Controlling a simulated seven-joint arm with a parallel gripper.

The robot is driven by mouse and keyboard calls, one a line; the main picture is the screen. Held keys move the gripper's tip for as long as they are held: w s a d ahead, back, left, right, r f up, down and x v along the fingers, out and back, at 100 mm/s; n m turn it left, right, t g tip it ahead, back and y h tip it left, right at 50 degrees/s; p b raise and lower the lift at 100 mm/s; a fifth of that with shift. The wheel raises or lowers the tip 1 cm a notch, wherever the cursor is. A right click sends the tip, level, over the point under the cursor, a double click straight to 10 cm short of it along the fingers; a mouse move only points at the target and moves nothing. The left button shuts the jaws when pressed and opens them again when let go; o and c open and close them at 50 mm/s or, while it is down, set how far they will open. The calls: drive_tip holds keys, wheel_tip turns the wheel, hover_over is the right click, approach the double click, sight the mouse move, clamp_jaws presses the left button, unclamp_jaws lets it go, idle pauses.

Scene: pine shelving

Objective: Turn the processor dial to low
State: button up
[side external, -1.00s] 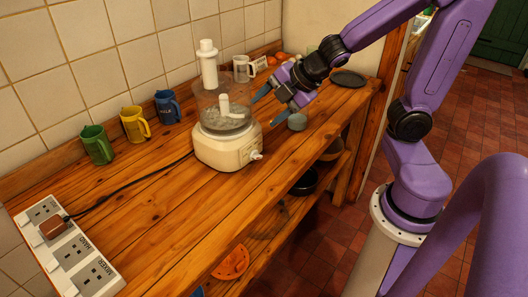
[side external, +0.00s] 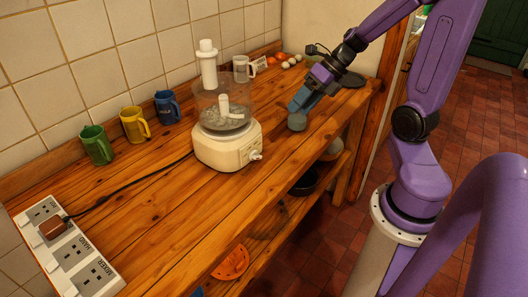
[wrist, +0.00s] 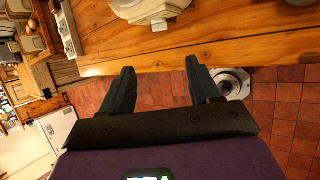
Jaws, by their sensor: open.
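The cream food processor (side external: 215,155) stands on the pine top, with a clear bowl and a tall white pusher. Its white dial (side external: 256,156) sticks out of the front right face; its setting is too small to read. My gripper (side external: 296,104) is right of the processor, fingers angled down, apart from the dial. In the wrist view my gripper (wrist: 160,66) has its two fingers wide apart with nothing between them. The processor base (wrist: 150,10) is cut off at the top there, beyond the fingertips, with the dial (wrist: 159,26) at its lower edge.
Green (side external: 97,145), yellow (side external: 135,124) and blue (side external: 167,107) mugs stand along the wall. A socket strip (side external: 72,250) lies front left, its black cable running to the processor. The top before the dial is clear.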

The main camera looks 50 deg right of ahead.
sight(260, 157)
drive_tip(key=shift+x, duration=8.65)
drive_tip(key=shift+s, duration=0.15)
drive_tip(key=c, duration=1)
